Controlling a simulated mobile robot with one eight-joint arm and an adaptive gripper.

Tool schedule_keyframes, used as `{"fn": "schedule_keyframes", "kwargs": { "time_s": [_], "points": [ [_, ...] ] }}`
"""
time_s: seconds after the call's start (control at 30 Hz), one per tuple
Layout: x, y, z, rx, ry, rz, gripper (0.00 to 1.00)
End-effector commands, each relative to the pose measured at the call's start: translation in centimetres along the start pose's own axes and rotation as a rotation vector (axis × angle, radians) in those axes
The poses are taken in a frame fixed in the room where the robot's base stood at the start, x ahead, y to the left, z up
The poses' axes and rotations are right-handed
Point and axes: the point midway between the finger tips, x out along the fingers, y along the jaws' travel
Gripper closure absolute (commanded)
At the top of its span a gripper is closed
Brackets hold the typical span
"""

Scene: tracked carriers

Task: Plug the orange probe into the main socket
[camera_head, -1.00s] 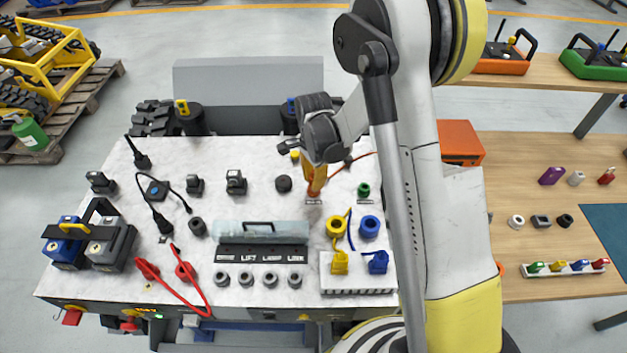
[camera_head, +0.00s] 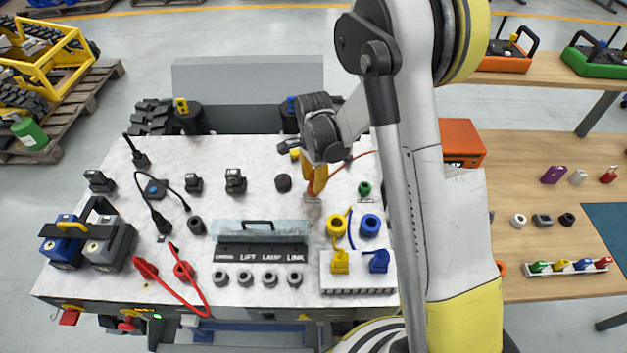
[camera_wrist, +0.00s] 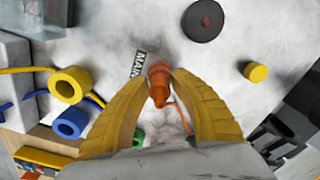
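The orange probe (camera_wrist: 158,84) is between the yellow fingertips of my gripper (camera_wrist: 161,80) in the wrist view. Both tips appear to press on its sides. In the head view my gripper (camera_head: 313,188) points down at the tabletop, and little of the probe shows there. The probe is right beside the MAIN label (camera_wrist: 138,64), which also shows below the gripper in the head view (camera_head: 313,201). The main socket itself is hidden under the probe and fingers. I cannot tell how deep the probe sits in it. An orange cable (camera_head: 362,156) runs off to the right.
A green plug (camera_head: 364,188) and yellow (camera_head: 335,226) and blue (camera_head: 369,226) rings are close on the right. A black round knob (camera_head: 283,183) is on the left, and a small yellow cap (camera_wrist: 257,72) is near. A clear cover (camera_head: 262,228) lies in front.

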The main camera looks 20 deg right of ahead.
Motion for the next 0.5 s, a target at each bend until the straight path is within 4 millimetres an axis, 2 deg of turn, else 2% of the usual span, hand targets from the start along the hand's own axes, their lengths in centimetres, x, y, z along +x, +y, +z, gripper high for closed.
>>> {"fn": "schedule_keyframes", "kwargs": {
  "time_s": [0.33,0.5],
  "points": [
    [-0.2,0.0,0.0,0.0,0.0,0.0,0.59],
    [-2.1,0.0,0.0,0.0,0.0,0.0,0.59]
  ]
}}
